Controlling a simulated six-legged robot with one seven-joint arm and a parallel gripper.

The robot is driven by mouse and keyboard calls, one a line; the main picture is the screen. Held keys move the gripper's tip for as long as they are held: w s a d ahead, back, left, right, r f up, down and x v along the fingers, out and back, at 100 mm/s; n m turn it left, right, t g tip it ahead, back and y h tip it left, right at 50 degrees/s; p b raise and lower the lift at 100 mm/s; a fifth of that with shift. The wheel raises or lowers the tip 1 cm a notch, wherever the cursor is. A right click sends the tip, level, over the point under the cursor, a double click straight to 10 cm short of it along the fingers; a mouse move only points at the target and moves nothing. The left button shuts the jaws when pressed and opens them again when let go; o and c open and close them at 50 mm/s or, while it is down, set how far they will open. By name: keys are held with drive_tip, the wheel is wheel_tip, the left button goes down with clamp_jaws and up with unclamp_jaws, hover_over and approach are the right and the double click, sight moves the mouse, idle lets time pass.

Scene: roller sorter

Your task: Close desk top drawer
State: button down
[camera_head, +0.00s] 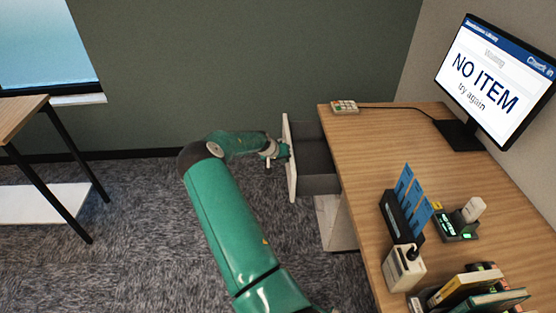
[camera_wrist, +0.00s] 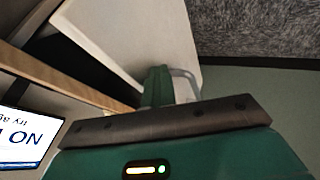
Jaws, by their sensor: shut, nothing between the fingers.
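The desk top drawer (camera_head: 316,161) is pulled out from the left side of the wooden desk (camera_head: 372,150), with its dark inside showing in the head view. Its pale front panel (camera_head: 290,160) faces left, and it also shows in the wrist view (camera_wrist: 138,35). My gripper (camera_head: 284,151) is at the outer face of this panel, near its middle. It is shut and holds nothing. In the wrist view my gripper's green fingers (camera_wrist: 158,85) are beside the panel near a grey handle (camera_wrist: 187,82). I cannot tell whether the fingers touch the panel.
Another table (camera_head: 20,125) stands at the left. Carpet (camera_head: 130,235) is clear between them.

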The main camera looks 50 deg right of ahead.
drive_tip(key=s+d, duration=1)
drive_tip(key=s, duration=0.2)
drive_tip(key=shift+s+d, duration=0.15)
drive_tip(key=shift+d, duration=0.2)
drive_tip(key=shift+a, duration=0.1)
